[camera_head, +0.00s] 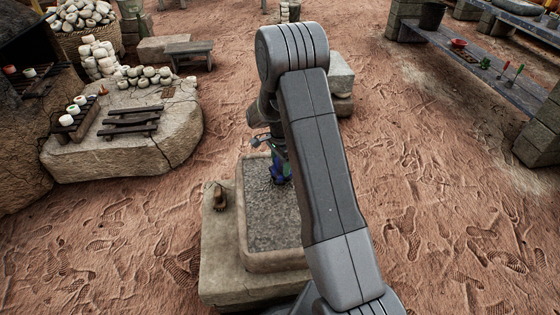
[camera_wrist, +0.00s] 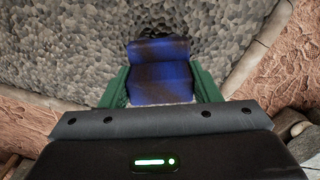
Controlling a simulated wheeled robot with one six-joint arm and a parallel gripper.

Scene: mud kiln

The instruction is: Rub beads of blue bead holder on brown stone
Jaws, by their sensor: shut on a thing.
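The blue bead holder (camera_wrist: 160,80) sits between the two green fingers of my gripper (camera_wrist: 160,92) in the wrist view. My gripper is shut on it. In the head view the blue holder (camera_head: 278,176) is small and partly hidden by my arm, over the grey, rough-topped slab with a brownish rim (camera_head: 262,222). The pebbled slab face (camera_wrist: 70,50) fills much of the wrist view behind the holder. The holder seems at or close to this surface; I cannot tell if it touches. Its beads cannot be made out.
The slab rests on a larger pale stone block (camera_head: 221,250), with a small brown object (camera_head: 221,196) on its left part. A low stone platform (camera_head: 130,155) with wooden racks stands at left. A plank bench (camera_head: 480,65) with tools is at right. Open sandy ground lies between.

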